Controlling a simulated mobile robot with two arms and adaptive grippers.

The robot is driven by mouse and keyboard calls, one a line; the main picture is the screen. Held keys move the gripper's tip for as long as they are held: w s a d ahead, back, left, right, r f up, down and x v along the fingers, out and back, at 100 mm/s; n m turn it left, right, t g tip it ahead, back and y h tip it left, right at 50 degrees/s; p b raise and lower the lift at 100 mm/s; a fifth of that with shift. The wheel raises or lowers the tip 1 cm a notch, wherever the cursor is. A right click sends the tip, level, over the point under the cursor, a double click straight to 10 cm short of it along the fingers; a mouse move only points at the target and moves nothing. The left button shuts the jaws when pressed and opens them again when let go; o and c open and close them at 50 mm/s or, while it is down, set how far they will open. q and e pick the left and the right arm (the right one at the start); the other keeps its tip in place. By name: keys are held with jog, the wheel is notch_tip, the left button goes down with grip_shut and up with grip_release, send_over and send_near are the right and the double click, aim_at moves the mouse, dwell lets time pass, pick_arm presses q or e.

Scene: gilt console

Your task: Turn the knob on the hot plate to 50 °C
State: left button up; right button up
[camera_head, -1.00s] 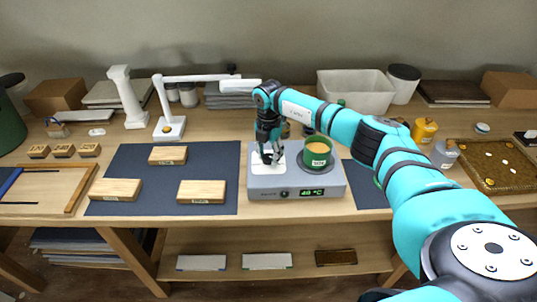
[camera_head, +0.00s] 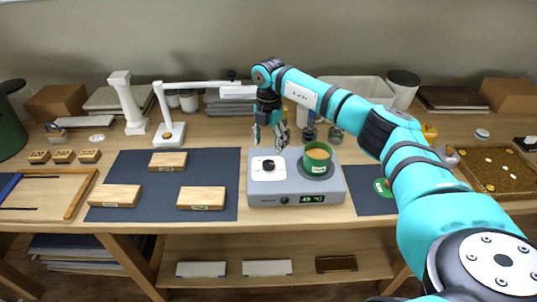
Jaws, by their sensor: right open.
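The grey hot plate (camera_head: 322,190) stands near the front edge of the table. A dark round knob (camera_head: 268,164) sits on the white area at the left of its top, and a small dark dial (camera_head: 284,200) is on its front. The green display (camera_head: 313,198) seems to read 49 °C. A green cup (camera_head: 318,160) with tan contents stands on the dark round plate at the right. My right gripper (camera_head: 269,139) points down, open and empty, above and apart from the top knob. My left gripper is out of view.
A dark mat (camera_head: 222,160) with several wooden blocks lies left of the hot plate. A white lamp (camera_head: 170,131) stands behind it. Small bottles (camera_head: 310,131) stand behind the hot plate. My right arm crosses over the table's right side.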

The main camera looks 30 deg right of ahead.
notch_tip(320, 180, up, 4)
jog(key=shift+r, duration=0.1)
dwell(0.5)
